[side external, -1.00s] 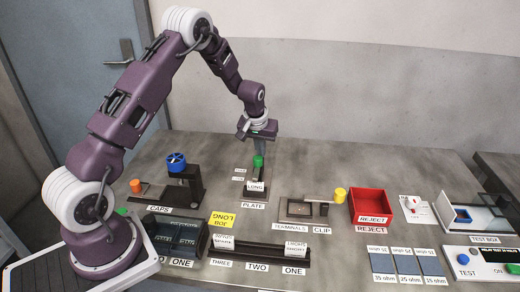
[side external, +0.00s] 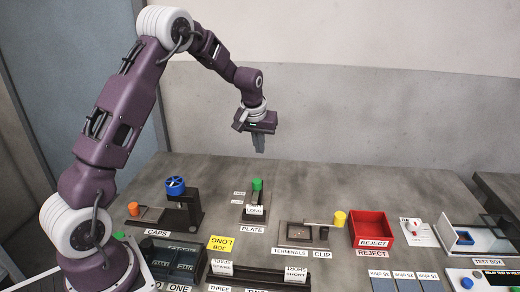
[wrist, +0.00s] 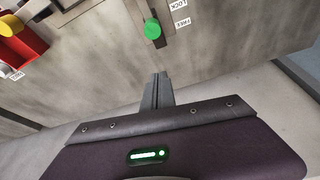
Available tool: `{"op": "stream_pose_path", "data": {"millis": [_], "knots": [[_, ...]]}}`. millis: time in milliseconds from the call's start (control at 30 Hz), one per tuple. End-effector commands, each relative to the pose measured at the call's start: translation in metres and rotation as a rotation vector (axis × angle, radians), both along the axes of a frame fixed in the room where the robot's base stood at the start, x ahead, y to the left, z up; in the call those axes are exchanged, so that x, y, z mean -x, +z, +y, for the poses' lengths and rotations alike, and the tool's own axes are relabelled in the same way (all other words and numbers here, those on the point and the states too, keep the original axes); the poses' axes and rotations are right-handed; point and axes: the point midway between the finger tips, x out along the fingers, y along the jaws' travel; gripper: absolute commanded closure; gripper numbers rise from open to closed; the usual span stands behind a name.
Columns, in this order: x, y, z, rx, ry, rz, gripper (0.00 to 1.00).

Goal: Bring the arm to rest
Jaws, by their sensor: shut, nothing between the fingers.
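My gripper (side external: 259,146) is shut and empty. It hangs in the air above the back part of the table, with its fingers pointing down. In the wrist view its fingers (wrist: 160,76) are together, with nothing between them. The plate fixture (side external: 255,213) with its green knob (side external: 257,184) stands on the table below my gripper and apart from it. The green knob also shows in the wrist view (wrist: 152,28), near labels reading LOCK and FREE.
The caps stand with a blue wheel (side external: 175,186) is at the left. The terminals fixture (side external: 303,235), the yellow knob (side external: 340,218) and the red reject bin (side external: 371,226) are at the right. The test box (side external: 474,238) stands farther right. The table's back area is clear.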

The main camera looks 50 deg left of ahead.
Motion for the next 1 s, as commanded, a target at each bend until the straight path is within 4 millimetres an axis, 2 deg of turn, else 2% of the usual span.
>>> {"op": "stream_pose_path", "data": {"millis": [67,167,200,267,300,367,400,500,600,633,700,767,1000], "knots": [[0.004,0.013,-0.008,0.002,-0.014,-0.009,1.00],[0.028,0.061,-0.043,0.011,-0.079,-0.036,1.00],[0.047,0.086,-0.064,0.016,-0.121,-0.049,1.00],[0.083,0.119,-0.097,0.021,-0.192,-0.066,1.00],[0.110,0.137,-0.117,0.021,-0.243,-0.078,1.00],[0.154,0.156,-0.144,0.019,-0.320,-0.092,1.00],[0.183,0.164,-0.160,0.014,-0.369,-0.103,1.00],[0.252,0.169,-0.189,-0.005,-0.484,-0.122,1.00],[0.302,0.160,-0.204,-0.026,-0.567,-0.133,1.00],[0.313,0.156,-0.206,-0.031,-0.585,-0.135,1.00],[0.330,0.150,-0.209,-0.041,-0.613,-0.137,1.00],[0.338,0.147,-0.211,-0.046,-0.627,-0.139,1.00],[0.340,0.145,-0.211,-0.047,-0.632,-0.139,1.00]]}}
